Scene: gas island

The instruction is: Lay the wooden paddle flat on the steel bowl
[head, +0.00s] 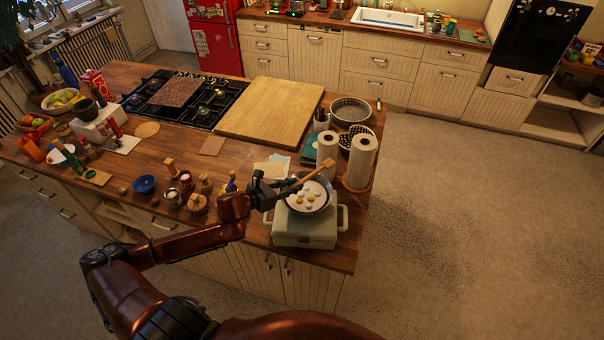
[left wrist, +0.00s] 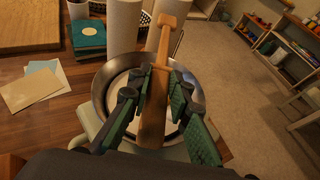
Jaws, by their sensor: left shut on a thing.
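My left gripper (head: 283,189) is shut on the wooden paddle (head: 316,175), which slants up and to the right from the fingers in the head view. In the left wrist view the paddle (left wrist: 162,48) runs lengthwise between the two green-padded fingers (left wrist: 150,98). The steel bowl (left wrist: 101,83) is beneath the paddle and fingers, partly hidden by them. In the head view the bowl (head: 326,202) sits on a pale boxy appliance and holds white and yellow pieces. I cannot tell whether the paddle touches its rim. My right gripper is not in view.
The pale appliance (head: 303,235) stands at the counter's near right corner. Two paper rolls (head: 361,161) stand just behind the bowl. Cards (head: 272,167) lie behind my gripper, and small jars (head: 198,203) stand to its left. A bare wooden board (head: 270,108) lies farther back.

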